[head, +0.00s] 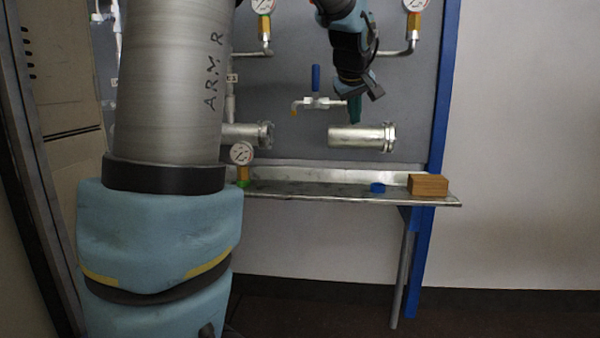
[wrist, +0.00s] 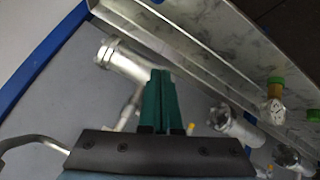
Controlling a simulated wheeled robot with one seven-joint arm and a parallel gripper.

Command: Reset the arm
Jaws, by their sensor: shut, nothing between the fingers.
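My gripper (head: 355,108) hangs in front of the grey panel (head: 283,78), its green fingers pointing down just above the right flanged vessel (head: 358,137). In the wrist view the green fingers (wrist: 158,100) are together with nothing between them. The right flanged vessel also shows in the wrist view (wrist: 122,62), beyond the fingertips. I cannot tell whether the fingers touch it. A second flanged vessel (head: 250,134) is to the left, partly hidden by my arm, and its flange shows in the wrist view (wrist: 222,117).
A metal shelf (head: 320,192) runs below the vessels. On it are a wooden block (head: 428,185), a blue cap (head: 377,188) and a gauge (head: 241,154). A blue-handled valve (head: 316,80) is left of my gripper, and a gauge on a pipe (head: 414,25) is to its right.

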